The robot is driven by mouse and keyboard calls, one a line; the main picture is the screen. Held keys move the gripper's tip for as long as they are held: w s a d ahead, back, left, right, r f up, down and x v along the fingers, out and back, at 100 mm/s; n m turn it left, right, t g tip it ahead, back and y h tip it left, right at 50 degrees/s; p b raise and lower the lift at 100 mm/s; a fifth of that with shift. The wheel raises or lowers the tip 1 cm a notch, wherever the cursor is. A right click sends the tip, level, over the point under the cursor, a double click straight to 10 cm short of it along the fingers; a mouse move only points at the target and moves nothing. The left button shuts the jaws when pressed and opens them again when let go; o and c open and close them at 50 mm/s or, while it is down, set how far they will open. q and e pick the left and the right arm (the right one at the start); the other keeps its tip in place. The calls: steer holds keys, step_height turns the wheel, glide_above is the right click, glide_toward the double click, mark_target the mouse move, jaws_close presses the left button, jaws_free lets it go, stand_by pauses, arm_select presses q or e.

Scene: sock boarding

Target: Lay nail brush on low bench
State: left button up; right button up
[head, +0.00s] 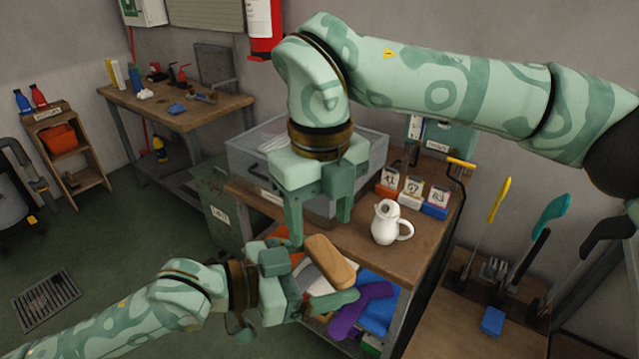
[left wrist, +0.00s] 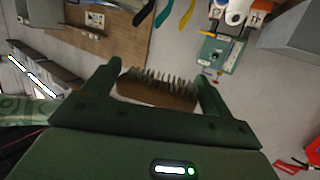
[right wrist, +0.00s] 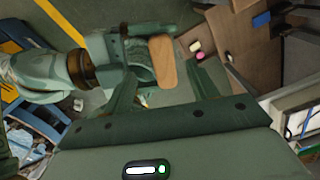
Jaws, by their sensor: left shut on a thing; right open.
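The nail brush (head: 331,262) has a tan wooden back, which faces up in the head view. My left gripper (head: 322,276) is shut on it and holds it in the air near the front edge of the wooden worktop. The left wrist view shows its pale bristles and brown body (left wrist: 160,92) between the fingers. The right wrist view also shows the wooden back (right wrist: 162,62). My right gripper (head: 318,226) is open and empty, above and close to the brush. A low wooden surface (head: 440,325) lies at lower right; I cannot tell if it is the low bench.
A white jug (head: 388,222) and numbered blocks (head: 413,193) stand on the worktop beside a clear grey bin (head: 250,155). Below are a purple sock-like item (head: 362,311) and a blue one. Long-handled tools and a blue block (head: 492,321) stand at right.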

mark_target(320, 250)
step_height(320, 250, down, 6)
steer(key=shift+r, duration=0.1)
steer(key=c, duration=1.1)
arm_select(q)
steer(key=o, duration=0.8)
arm_select(e)
steer(key=shift+c, duration=0.2)
